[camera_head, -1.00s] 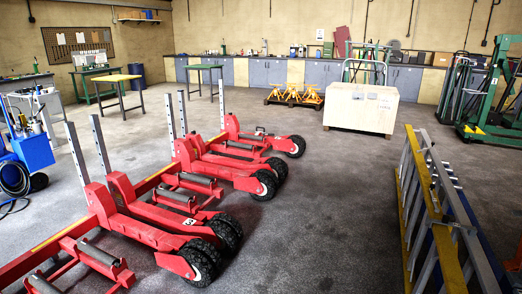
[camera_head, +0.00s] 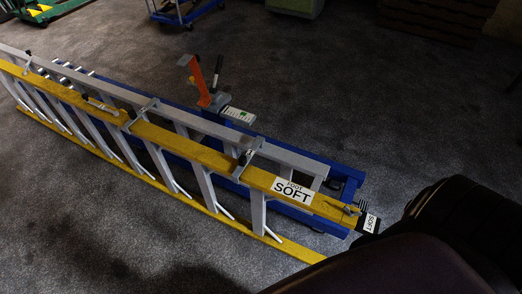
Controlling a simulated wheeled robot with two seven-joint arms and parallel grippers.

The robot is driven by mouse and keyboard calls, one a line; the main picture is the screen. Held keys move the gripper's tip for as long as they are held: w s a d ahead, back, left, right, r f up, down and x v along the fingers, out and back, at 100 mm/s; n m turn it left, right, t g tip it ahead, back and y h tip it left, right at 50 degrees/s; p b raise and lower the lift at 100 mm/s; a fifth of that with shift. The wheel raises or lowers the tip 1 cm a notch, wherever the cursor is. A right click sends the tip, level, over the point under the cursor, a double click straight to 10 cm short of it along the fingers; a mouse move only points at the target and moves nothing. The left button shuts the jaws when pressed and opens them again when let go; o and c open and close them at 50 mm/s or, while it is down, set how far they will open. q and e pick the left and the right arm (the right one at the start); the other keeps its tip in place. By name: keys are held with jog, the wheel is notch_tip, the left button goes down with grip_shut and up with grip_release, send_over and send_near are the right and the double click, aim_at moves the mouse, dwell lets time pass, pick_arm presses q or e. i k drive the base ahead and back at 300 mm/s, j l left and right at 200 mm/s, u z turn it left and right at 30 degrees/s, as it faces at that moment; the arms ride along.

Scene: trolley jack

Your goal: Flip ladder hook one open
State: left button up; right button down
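A yellow and grey ladder (camera_head: 190,148) lies on its side edge across the left and middle of the head view. A white label reading "SOFT" (camera_head: 292,189) is on its yellow rail near the right end. Small metal brackets sit across the rails, one near the label (camera_head: 245,158) and one farther left (camera_head: 139,113). I cannot tell which of them is ladder hook one, or whether it is open or shut. Neither of my grippers is in view.
A blue frame (camera_head: 345,178) runs along and under the ladder. An orange upright (camera_head: 197,82) with a dark lever stands behind it. A blue cart (camera_head: 185,12) and a green-framed item (camera_head: 45,10) are at the back. Grey floor is clear in front and behind.

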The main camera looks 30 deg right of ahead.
aim_at(259, 141)
jog(key=i+j+z, duration=0.25)
jog(key=j, duration=0.2)
jog(key=i+j+z, duration=0.2)
jog(key=j, duration=0.25)
jog(key=j+z, duration=0.25)
jog(key=j, duration=0.2)
jog(key=i+j+z, duration=0.2)
jog(key=j, duration=0.3)
jog(key=k, duration=0.1)
